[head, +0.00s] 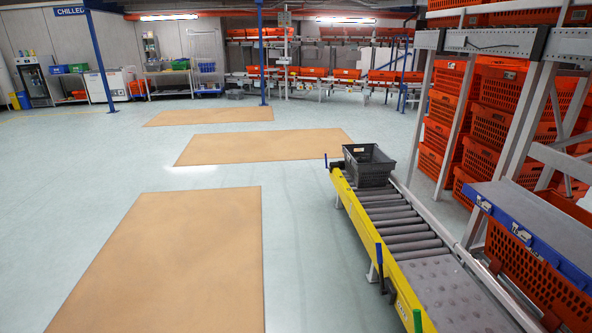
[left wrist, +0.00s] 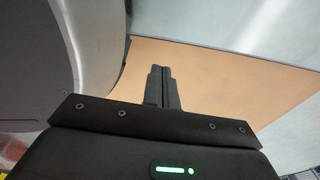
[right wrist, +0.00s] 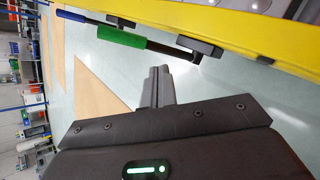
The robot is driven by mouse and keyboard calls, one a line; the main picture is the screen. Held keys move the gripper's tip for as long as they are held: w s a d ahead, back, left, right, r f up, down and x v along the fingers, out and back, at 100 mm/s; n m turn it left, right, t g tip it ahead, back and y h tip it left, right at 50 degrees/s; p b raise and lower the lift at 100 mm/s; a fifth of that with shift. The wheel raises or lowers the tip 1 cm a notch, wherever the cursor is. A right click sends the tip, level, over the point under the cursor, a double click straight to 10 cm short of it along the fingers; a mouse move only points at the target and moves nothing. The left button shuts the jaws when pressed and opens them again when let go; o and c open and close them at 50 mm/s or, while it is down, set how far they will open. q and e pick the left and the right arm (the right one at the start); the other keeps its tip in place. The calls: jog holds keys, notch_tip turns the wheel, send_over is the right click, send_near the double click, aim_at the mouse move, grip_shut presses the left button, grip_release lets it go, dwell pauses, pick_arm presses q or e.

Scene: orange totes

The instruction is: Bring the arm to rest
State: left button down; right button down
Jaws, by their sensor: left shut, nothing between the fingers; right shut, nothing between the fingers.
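My left gripper (left wrist: 163,88) shows in the left wrist view with its two fingers closed together and nothing between them. Behind it are a tan floor panel and pale floor. A rounded grey surface fills the upper left of that view. My right gripper (right wrist: 158,87) shows in the right wrist view, also closed and empty. It hangs over pale floor, below the yellow conveyor side rail (right wrist: 250,28) in the picture and apart from it. Neither arm shows in the head view.
A roller conveyor (head: 402,235) with a yellow side runs along the right, with a dark grey tote (head: 368,167) at its far end. Orange totes (head: 493,125) stack in racks at right. A green-and-blue handle (right wrist: 121,36) juts near the right gripper. Floor at left, with tan panels (head: 170,265), is clear.

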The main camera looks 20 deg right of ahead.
jog(key=s+a+f+m+g+y+p, duration=0.1)
jog(key=s+a+f+m+g, duration=0.1)
jog(key=s+a+f+m, duration=0.6)
jog(key=s+a+f+m+g+y+p, duration=0.1)
jog(key=s+a+f+m+g, duration=0.1)
jog(key=s+a+f+m, duration=0.55)
pick_arm(q)
jog(key=d+r, duration=0.1)
jog(key=s+d+r+p, duration=0.1)
jog(key=r, duration=0.1)
jog(key=shift+d, duration=0.4)
pick_arm(e)
jog(key=s+a+f+m+g+y, duration=0.2)
jog(key=s+a+m+g, duration=0.1)
jog(key=s+a, duration=1.2)
jog(key=shift+s+a+f, duration=0.15)
jog(key=shift+a+f, duration=0.1)
jog(key=shift+f, duration=0.05)
